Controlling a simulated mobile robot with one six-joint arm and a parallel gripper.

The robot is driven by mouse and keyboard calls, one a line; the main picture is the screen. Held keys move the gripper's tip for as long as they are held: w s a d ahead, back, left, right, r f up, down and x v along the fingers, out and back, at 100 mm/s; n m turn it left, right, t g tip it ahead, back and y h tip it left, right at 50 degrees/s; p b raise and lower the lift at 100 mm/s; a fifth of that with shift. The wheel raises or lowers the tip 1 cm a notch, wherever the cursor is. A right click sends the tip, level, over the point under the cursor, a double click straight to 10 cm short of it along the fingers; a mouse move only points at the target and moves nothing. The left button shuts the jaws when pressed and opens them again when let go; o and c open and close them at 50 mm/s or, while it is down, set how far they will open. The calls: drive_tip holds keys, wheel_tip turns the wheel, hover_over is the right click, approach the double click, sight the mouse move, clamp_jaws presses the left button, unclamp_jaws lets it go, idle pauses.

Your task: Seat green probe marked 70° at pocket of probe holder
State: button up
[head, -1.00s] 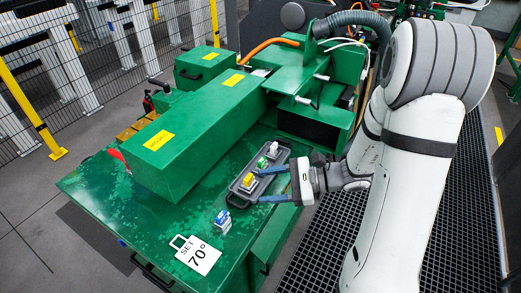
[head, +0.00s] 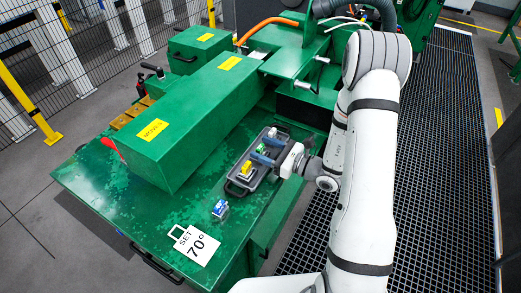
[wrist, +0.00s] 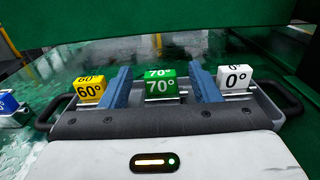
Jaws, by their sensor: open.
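The green probe marked 70° (wrist: 160,86) stands upright in the middle of a dark tray (wrist: 268,100) in the wrist view. My gripper (wrist: 160,88) is open, with one blue finger on each side of it. Gaps show between the fingers and the green block. In the head view my gripper (head: 267,150) reaches over the tray (head: 236,188) from the right and mostly hides the green probe. A card reading SET 70° (head: 196,244) lies on the green bench. I cannot pick out the probe holder or its pocket.
A yellow 60° probe (wrist: 89,88) stands left of the left finger, a white 0° probe (wrist: 235,78) right of the right finger. A blue probe (head: 220,208) sits on the bench outside the tray. A long green housing (head: 185,120) rises behind the tray.

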sight(261, 146)
drive_tip(key=shift+x, duration=0.95)
drive_tip(key=c, duration=1.2)
drive_tip(key=shift+o, duration=0.2)
drive_tip(key=shift+r, duration=0.1)
wheel_tip(261, 146, up, 9)
drive_tip(key=shift+r, duration=0.2)
drive_tip(key=shift+d+r+t, duration=0.1)
drive_tip(key=shift+d+t, duration=0.05)
drive_tip(key=shift+t, duration=0.15)
